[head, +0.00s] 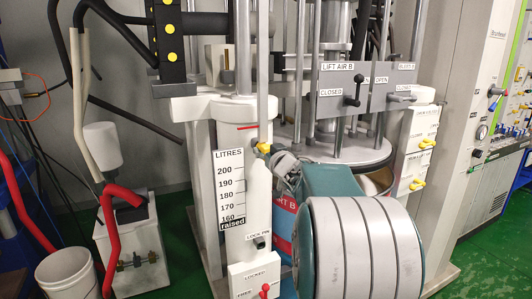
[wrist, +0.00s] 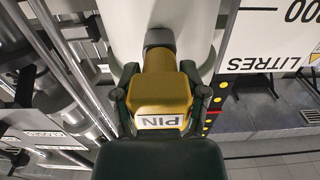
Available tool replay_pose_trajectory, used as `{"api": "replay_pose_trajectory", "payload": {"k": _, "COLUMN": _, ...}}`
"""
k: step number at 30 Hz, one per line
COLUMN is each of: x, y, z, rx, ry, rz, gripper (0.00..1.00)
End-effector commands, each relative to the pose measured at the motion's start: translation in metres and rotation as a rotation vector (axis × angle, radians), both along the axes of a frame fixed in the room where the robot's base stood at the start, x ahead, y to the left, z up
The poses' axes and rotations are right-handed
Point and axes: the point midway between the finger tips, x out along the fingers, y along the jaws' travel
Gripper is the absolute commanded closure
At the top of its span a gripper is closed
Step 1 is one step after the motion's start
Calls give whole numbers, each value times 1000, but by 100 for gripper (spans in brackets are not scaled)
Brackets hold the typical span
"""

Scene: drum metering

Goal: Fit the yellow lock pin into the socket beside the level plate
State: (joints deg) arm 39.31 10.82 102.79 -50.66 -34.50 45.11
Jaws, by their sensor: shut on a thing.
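The yellow lock pin (head: 263,147) is held in my gripper (head: 280,160), by the upper right corner of the white level plate (head: 230,172) marked LITRES. In the wrist view the pin's block (wrist: 160,103), lettered PIN, sits between the two fingers of my gripper (wrist: 160,96), which are shut on its sides. Its narrower yellow neck points at a dark grey collar (wrist: 160,38) in front of the white column. The neck meets or overlaps the collar; I cannot tell how deep it sits. The level plate also shows in the wrist view (wrist: 262,40).
A dark block (head: 259,242) below the LOCK PIN label is lower on the white column. A red-tipped lever (head: 265,291) stands by the LOCKED and FREE labels. A LIFT AIR B panel (head: 342,90) is at upper right. A white bucket (head: 68,274) stands lower left.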

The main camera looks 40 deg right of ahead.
Motion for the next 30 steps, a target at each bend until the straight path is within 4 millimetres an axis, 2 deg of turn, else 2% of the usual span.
{"api": "replay_pose_trajectory", "payload": {"k": 2, "x": 2, "y": 0, "z": 0, "rx": 0, "ry": -1, "rz": 0, "gripper": 100}}
{"api": "replay_pose_trajectory", "payload": {"k": 3, "x": 2, "y": 0, "z": 0, "rx": 0, "ry": -1, "rz": 0, "gripper": 31}}
{"api": "replay_pose_trajectory", "payload": {"k": 5, "x": 2, "y": 0, "z": 0, "rx": 0, "ry": -1, "rz": 0, "gripper": 4}}
{"api": "replay_pose_trajectory", "payload": {"k": 20, "x": -3, "y": 0, "z": 0, "rx": 0, "ry": 0, "rz": -1, "gripper": 3}}
{"api": "replay_pose_trajectory", "payload": {"k": 23, "x": -15, "y": 2, "z": 1, "rx": 0, "ry": 0, "rz": -3, "gripper": 3}}
{"api": "replay_pose_trajectory", "payload": {"k": 30, "x": -63, "y": 14, "z": 0, "rx": -1, "ry": -1, "rz": -3, "gripper": 3}}
